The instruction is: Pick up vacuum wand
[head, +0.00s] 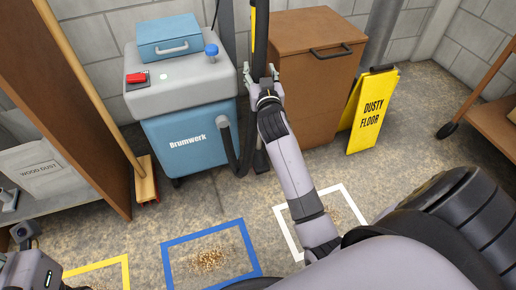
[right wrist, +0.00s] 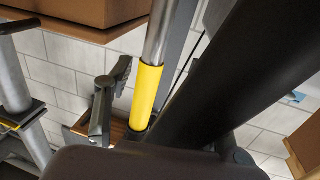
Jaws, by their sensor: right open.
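The vacuum wand (head: 260,40) stands upright beside the blue vacuum (head: 190,135). It is dark with a yellow strip near the top of the head view. My right gripper (head: 260,74) is at the wand, with a finger on either side of it; the jaws are open. In the right wrist view, a metal tube with a yellow sleeve (right wrist: 147,92) runs past a grey finger (right wrist: 106,100). A large dark shape covers the right of that view. I cannot tell whether the fingers touch the wand. Part of my left arm shows at the lower left; its jaws are unclear.
A brown bin (head: 318,85) stands right of the wand, with a yellow "DUSTY FLOOR" sign (head: 372,112) beside it. A dark hose (head: 229,150) hangs at the vacuum. A broom (head: 146,183) leans at left. Blue (head: 165,264), white and yellow floor frames surround debris.

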